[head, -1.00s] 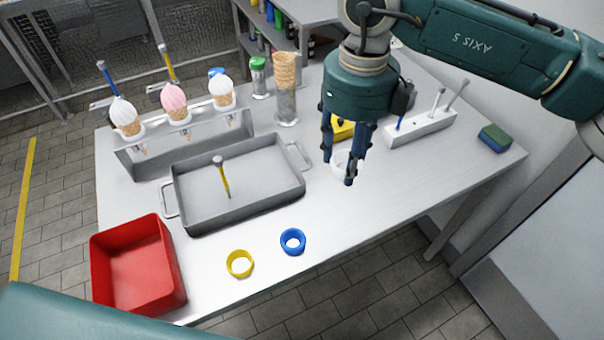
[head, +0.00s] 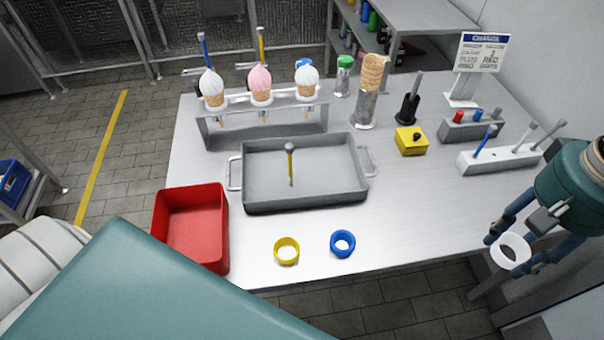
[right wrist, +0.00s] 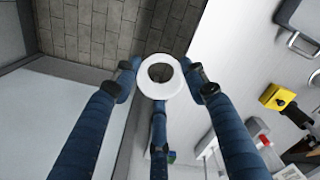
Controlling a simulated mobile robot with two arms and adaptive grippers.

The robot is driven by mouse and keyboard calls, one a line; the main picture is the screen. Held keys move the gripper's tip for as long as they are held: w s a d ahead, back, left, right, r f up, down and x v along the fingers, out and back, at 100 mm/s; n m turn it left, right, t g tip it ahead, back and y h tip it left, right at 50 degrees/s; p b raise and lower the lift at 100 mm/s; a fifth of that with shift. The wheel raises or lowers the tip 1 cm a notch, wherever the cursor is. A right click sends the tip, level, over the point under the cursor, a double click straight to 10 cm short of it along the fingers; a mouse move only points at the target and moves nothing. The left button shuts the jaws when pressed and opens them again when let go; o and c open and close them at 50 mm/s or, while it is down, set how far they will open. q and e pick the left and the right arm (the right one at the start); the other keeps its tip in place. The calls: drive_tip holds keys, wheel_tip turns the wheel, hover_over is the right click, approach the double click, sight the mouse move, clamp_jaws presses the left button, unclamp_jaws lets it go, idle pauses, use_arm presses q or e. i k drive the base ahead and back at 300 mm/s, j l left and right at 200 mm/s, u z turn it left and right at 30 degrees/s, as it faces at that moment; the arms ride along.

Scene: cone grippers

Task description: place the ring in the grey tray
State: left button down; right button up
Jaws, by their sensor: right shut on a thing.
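A white ring (head: 517,240) is held between the fingers of my right gripper (head: 512,251), at the right of the head view, off the table's right front edge. The right wrist view shows the white ring (right wrist: 162,91) squeezed between the fingertips, its hole facing the camera. The grey tray (head: 335,172) lies mid-table, left of the gripper and well apart from it. My left gripper is out of view.
A yellow ring (head: 286,251) and a blue ring (head: 343,243) lie in front of the tray, and a red bin (head: 190,225) is to its left. Behind it is a cone stand (head: 262,122). A yellow button box (head: 410,141) and white holder (head: 500,157) stand right. The front-right table top is clear.

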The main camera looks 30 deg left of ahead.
sight(292, 186)
drive_tip(key=i+l+u, duration=0.35)
drive_tip(key=u, duration=0.15)
drive_tip(key=i+u, duration=0.15)
drive_tip(key=u, duration=1.1)
